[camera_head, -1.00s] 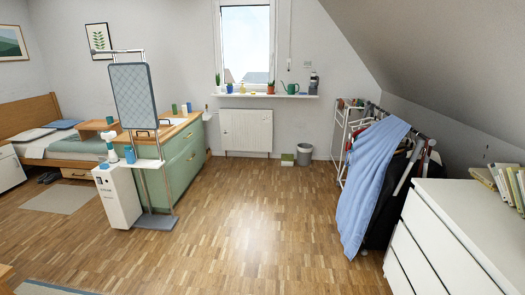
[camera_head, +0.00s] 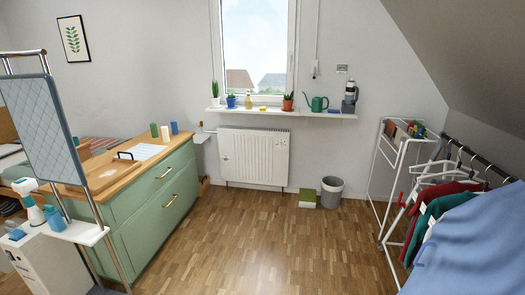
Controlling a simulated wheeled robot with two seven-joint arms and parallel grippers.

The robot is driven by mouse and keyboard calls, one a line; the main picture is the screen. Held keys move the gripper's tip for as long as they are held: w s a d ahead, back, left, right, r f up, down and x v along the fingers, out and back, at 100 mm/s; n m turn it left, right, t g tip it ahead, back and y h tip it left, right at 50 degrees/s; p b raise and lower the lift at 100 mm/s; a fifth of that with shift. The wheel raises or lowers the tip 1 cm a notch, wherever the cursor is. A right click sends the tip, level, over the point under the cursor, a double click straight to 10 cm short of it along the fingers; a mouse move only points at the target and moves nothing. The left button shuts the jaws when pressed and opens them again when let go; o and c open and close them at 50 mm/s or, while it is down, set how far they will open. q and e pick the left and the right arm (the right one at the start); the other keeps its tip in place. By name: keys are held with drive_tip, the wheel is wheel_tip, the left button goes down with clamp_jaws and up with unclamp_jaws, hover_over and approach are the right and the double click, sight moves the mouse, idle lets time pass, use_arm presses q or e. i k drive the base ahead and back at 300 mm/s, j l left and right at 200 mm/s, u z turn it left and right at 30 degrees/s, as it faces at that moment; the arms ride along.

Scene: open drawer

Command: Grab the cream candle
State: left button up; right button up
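A small cream cylinder that looks like the cream candle (camera_head: 165,134) stands upright on the wooden top of the green dresser (camera_head: 160,205), near its far end. A green cylinder (camera_head: 154,130) stands just left of it and a blue cylinder (camera_head: 174,128) just right of it. A white sheet (camera_head: 147,151) and a wooden tray or box with a dark handle (camera_head: 112,172) lie nearer on the same top. The dresser's drawers look shut. Neither of my grippers shows in the view.
A padded board on a metal stand (camera_head: 45,135) with a white shelf (camera_head: 70,231) stands at the left, before the dresser. A clothes rack (camera_head: 400,165) with hanging garments stands at the right. A grey bin (camera_head: 331,192) is by the radiator (camera_head: 254,157). The middle floor is clear.

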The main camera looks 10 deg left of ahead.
sight(164, 130)
drive_tip(key=i+j+u, duration=0.1)
drive_tip(key=i+u, duration=0.2)
drive_tip(key=i, duration=0.25)
drive_tip(key=i+u, duration=0.25)
drive_tip(key=i, duration=0.25)
drive_tip(key=i+l+u, duration=0.3)
drive_tip(key=i, duration=0.25)
drive_tip(key=i+l+u, duration=0.25)
drive_tip(key=i, duration=0.3)
drive_tip(key=i+l+u, duration=0.3)
drive_tip(key=i, duration=0.2)
